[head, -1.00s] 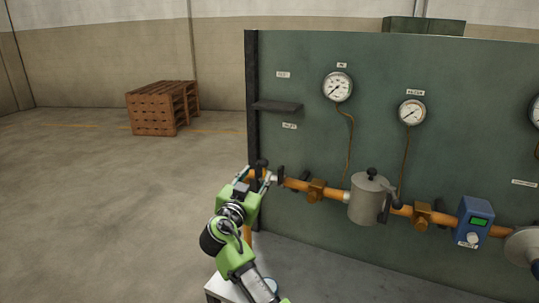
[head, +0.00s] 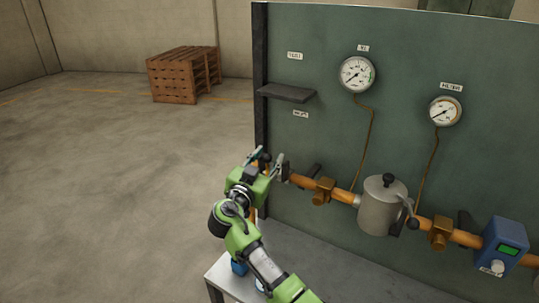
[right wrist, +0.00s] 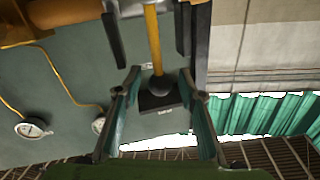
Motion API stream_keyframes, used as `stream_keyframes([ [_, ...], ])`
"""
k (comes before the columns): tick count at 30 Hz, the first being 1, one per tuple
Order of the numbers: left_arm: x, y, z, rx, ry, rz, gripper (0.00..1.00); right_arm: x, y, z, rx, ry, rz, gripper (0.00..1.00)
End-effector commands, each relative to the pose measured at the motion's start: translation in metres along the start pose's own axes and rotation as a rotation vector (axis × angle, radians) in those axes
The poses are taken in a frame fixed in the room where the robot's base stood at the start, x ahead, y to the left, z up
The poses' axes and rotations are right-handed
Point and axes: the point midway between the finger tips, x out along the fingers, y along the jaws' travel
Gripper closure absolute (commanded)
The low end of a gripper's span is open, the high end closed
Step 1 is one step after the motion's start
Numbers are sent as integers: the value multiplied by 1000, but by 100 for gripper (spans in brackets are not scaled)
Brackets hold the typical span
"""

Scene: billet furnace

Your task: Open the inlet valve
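The inlet valve shows best in the right wrist view as a yellow lever (right wrist: 152,40) ending in a dark ball knob (right wrist: 158,86). My right gripper (right wrist: 161,78) is open, with one finger on each side of the knob; I cannot tell whether either finger touches it. In the head view my right gripper (head: 271,163) is at the left end of the orange pipe (head: 343,195), below the small INLET label (head: 300,114), and it largely hides the lever. My left gripper is not in view.
A dark shelf (head: 286,93) juts from the green panel (head: 420,60) above the gripper. A grey canister (head: 381,210) and a blue box (head: 503,245) sit along the pipe. A white-topped stand (head: 226,273) is below my arm. Pallets (head: 182,75) stand far back on open floor.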

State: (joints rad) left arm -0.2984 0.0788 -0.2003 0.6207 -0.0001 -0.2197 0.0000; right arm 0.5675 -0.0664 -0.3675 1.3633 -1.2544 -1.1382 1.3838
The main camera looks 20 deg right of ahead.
Motion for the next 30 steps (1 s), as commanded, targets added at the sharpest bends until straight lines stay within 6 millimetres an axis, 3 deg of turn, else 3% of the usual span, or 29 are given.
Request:
stream_keyframes([
  [3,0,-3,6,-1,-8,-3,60,0,0,0,0,0,0,63],
  [7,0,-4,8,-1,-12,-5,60,0,0,0,0,-1,0,97],
  [8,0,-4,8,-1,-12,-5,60,0,0,0,0,-1,0,100],
  [14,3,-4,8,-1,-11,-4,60,1,-1,2,-11,-3,1,100],
  [24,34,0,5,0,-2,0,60,5,-17,10,-196,-38,10,100],
  [30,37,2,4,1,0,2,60,6,-21,8,-246,-48,12,100],
])
